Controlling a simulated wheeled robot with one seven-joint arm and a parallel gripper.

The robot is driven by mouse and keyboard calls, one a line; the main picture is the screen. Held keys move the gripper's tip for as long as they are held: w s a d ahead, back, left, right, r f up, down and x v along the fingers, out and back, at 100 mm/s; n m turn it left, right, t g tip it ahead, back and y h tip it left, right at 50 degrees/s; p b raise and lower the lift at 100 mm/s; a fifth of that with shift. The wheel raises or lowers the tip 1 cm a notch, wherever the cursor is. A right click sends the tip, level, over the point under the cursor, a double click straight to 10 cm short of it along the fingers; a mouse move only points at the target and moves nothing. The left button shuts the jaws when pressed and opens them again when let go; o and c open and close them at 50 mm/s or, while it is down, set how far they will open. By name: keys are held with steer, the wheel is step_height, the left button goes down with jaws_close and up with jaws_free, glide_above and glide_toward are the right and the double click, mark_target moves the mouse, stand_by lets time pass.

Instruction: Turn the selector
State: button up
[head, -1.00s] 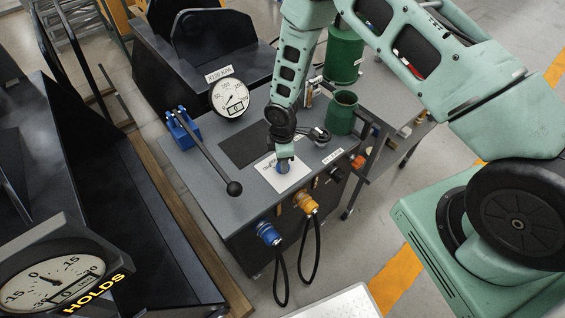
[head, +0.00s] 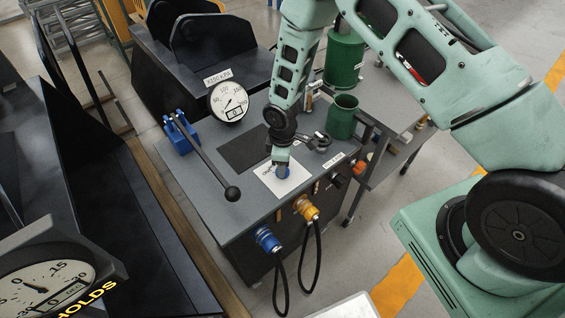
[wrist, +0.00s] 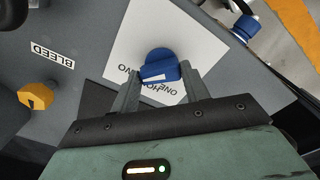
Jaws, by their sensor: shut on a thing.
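The selector is a blue knob (wrist: 160,67) with a white mark, on a white plate (wrist: 130,30) lettered ONE, HO… and TWO, partly covered. In the wrist view my gripper (wrist: 162,84) has one finger on each side of the knob and is shut on it. In the head view my gripper (head: 281,160) reaches down to the knob (head: 283,173) on the grey bench top. The lower part of the lettering is hidden by the knob and fingers.
A blue-based lever (head: 207,165) with a black ball end and a round gauge (head: 229,101) stand left of the plate. A green cup (head: 342,116) is behind right. Blue (head: 267,238) and orange (head: 306,208) couplers with hoses are on the front. A yellow knob (wrist: 36,96) sits near BLEED.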

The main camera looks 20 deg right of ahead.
steer(key=o, duration=1)
step_height(320, 180, up, 18)
steer(key=b, duration=0.3)
steer(key=shift+f, duration=0.25)
steer(key=s+a+r+m, duration=0.1)
steer(key=s+a+r, duration=0.1)
steer(key=s, duration=0.7)
steer(key=s+a+r+m+b, duration=0.1)
steer(key=s+a+r+m, duration=0.1)
steer(key=s+r, duration=0.3)
steer(key=s+a+r+m+b, duration=0.1)
steer(key=s+r, duration=0.3)
steer(key=s, duration=0.9)
steer(key=shift+a+r+m+y, duration=0.15)
steer(key=shift+a+m+y, duration=0.15)
steer(key=shift+a, duration=0.35)
